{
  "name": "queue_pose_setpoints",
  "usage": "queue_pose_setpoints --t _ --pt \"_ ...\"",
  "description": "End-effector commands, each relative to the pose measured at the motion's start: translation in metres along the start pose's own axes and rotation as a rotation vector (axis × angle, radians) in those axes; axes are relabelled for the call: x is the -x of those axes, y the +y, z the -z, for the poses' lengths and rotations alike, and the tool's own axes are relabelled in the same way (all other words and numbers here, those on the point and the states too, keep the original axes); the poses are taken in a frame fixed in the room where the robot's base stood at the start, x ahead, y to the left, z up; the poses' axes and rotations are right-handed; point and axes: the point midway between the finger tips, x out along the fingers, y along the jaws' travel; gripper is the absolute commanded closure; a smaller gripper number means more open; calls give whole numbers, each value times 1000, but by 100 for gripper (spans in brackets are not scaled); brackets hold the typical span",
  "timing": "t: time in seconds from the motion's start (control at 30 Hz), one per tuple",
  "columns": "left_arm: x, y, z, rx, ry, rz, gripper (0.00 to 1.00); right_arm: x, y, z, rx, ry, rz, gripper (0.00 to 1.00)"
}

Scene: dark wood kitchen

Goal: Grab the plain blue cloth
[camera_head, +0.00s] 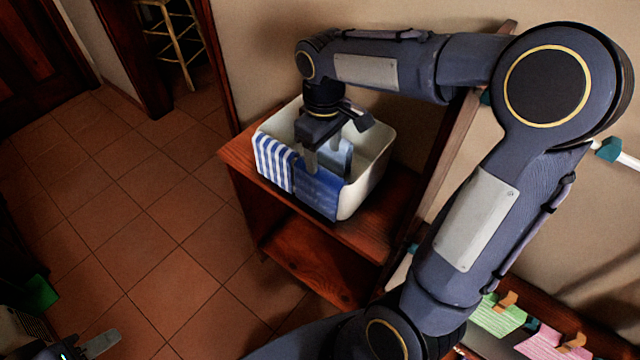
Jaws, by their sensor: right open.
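The plain blue cloth (318,190) hangs over the near rim of a white basket (357,193), and a paler blue part shows inside the rim. A blue-and-white striped cloth (274,163) hangs beside it on the left. My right gripper (322,152) points down over the basket at the plain blue cloth and is open. One finger is in front of the cloth's top edge; whether it touches is unclear. My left gripper (100,343) is at the bottom left corner, far from the basket, with one finger visible and the rest cut off.
The basket stands on a wooden shelf unit (300,262) against the wall. Green cloth (497,314) and pink cloth (550,344) hang with wooden clips at the lower right. A stool (175,40) is at the back left.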

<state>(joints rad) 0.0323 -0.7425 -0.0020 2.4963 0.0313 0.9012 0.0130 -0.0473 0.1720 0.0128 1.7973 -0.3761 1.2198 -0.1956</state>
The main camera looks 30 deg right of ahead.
Motion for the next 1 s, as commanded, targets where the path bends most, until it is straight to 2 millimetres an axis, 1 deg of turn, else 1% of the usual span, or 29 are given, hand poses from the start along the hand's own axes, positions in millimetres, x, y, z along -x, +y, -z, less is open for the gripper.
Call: queue_pose_setpoints --t 0.3,0.4,0.67,0.77,1.0 --pt "3 1 1 0 0 0 64 -44 -8 2 -3 -4 3 42" --pt "3 1 1 0 0 0 64 -54 -7 2 -2 -2 2 42" --pt "3 1 1 0 0 0 64 -56 -7 2 -3 2 1 42" --pt "3 1 1 0 0 0 64 -56 -7 2 -3 2 2 54" --pt "3 1 1 0 0 0 64 -56 -7 2 -3 2 2 85"
